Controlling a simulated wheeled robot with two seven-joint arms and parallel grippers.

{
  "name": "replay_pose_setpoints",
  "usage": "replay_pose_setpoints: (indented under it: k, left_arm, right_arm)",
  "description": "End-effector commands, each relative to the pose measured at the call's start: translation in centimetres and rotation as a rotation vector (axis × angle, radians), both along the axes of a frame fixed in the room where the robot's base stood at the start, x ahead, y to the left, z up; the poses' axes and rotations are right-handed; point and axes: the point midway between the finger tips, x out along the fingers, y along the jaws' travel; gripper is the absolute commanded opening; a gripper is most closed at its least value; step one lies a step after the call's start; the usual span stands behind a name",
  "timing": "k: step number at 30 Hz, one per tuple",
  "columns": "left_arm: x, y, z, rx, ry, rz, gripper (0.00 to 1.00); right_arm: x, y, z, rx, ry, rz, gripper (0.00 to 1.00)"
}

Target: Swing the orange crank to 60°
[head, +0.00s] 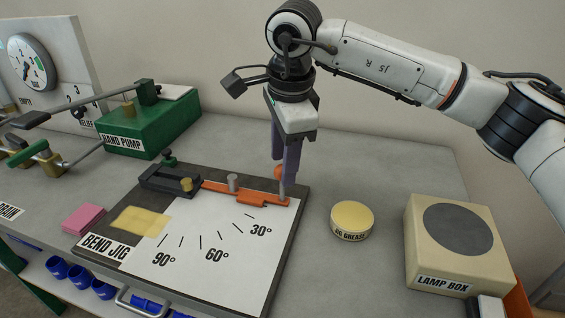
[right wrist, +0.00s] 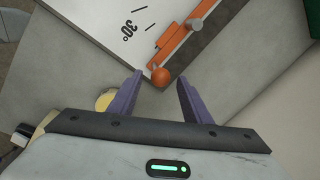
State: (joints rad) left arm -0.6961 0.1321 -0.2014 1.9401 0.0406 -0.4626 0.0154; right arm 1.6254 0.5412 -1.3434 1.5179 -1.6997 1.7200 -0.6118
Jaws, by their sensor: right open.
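The orange crank (head: 246,194) lies along the back edge of the white dial sheet of the bend jig (head: 190,262). Its arm points right, behind the 30° mark and away from the 60° mark. The crank's orange ball knob (right wrist: 161,76) shows in the right wrist view between the tips of the purple fingers, with a gap on either side. My right gripper (head: 284,190) is open and points down at the crank's right end. In the head view its fingers partly hide the knob. My left gripper is out of view.
A yellow grease tin (head: 352,219) and the lamp box (head: 459,245) stand right of the jig. A green hand pump (head: 150,125) stands back left, and a pink block (head: 84,219) lies left of the jig. A black clamp (head: 168,181) sits at the jig's back left.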

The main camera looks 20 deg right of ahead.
Motion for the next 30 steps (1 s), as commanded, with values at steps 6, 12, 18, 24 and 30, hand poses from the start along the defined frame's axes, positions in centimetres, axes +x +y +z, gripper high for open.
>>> replay_pose_setpoints:
  k: [6,12,18,24,30]
  left_arm:
    - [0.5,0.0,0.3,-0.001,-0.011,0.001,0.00]
    - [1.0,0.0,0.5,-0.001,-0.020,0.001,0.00]
    - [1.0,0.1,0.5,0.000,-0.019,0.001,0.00]
    - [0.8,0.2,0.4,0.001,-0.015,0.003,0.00]
    - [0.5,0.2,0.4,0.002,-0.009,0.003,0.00]
  right_arm:
    - [0.3,0.0,-1.5,0.001,0.000,0.000,0.44]
    - [0.3,0.0,-1.7,0.001,0.000,0.001,0.44]
    - [0.3,0.0,-1.6,0.001,0.000,0.000,0.21]
    - [0.3,0.0,-1.6,0.000,0.000,0.000,0.00]
    - [0.4,0.6,-1.5,0.000,0.000,-0.001,0.00]
